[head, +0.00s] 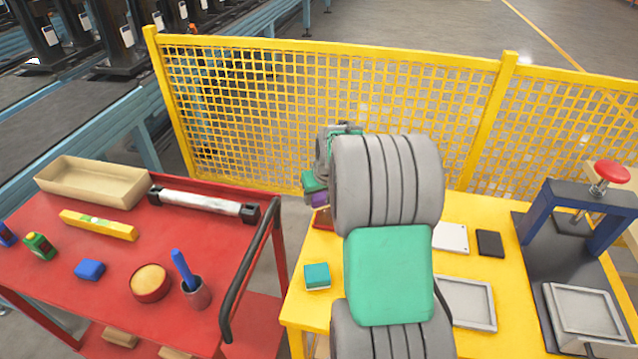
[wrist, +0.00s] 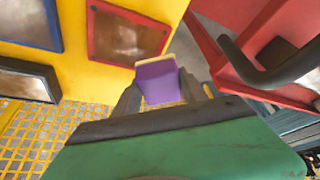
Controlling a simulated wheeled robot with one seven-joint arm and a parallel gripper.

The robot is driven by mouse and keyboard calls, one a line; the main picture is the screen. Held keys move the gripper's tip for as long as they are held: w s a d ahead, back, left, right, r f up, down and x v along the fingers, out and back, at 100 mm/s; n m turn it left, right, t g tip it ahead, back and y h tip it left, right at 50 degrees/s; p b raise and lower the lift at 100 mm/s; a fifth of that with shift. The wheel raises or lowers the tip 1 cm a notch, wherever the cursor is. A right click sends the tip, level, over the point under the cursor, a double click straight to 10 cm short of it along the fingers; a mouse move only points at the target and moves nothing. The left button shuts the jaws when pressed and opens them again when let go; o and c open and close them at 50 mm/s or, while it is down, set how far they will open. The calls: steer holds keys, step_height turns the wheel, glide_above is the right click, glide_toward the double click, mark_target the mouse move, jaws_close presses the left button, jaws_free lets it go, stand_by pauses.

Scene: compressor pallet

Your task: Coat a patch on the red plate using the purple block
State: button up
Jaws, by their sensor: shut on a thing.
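The purple block (wrist: 157,82) is between the two fingers of my gripper (wrist: 161,92), which is shut on it. In the head view the block (head: 319,200) shows as a small purple spot below my gripper (head: 316,190), near the left back of the yellow table. The red plate (wrist: 97,44) has a red rim and a blotchy brown and white face, and lies beside the block in the wrist view. The block appears apart from it; its height above the table is unclear. In the head view only a corner of the red plate (head: 322,221) shows, with my arm hiding the rest.
A blue-rimmed plate (wrist: 57,39) and a dark-rimmed plate (wrist: 52,76) lie near the red one. A teal block (head: 317,271) stands on the yellow table. A red cart (head: 80,255) with a black handle (head: 247,265) stands left; yellow mesh fence (head: 270,110) is behind.

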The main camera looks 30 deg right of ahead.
steer(key=shift+r+p, duration=0.9)
steer(key=shift+r, duration=1)
steer(key=shift+s+d, duration=0.1)
